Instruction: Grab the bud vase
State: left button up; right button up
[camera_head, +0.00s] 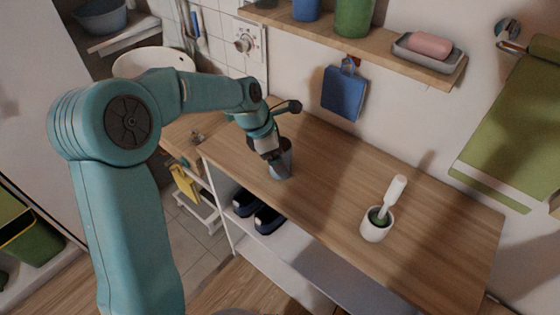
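A small grey-blue vessel, which looks like the bud vase (284,166), stands upright on the wooden counter near its front-left edge. My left arm comes in from the left, and my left gripper (273,160) is down at the vessel, overlapping its left side and rim in the picture. The fingers are small and partly lost against the vessel, so I cannot tell whether they are open or closed on it. My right gripper is not in view.
A white cup (375,230) holding a white-handled brush (391,196) stands on the counter (330,165) further right. A wall shelf (380,43) carries a soap dish (428,55). A blue cloth (344,92) hangs below it. Dark shoes (268,219) sit underneath. The counter's middle is clear.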

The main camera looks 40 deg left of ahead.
pick_arm(q)
jog(key=c, duration=1.1)
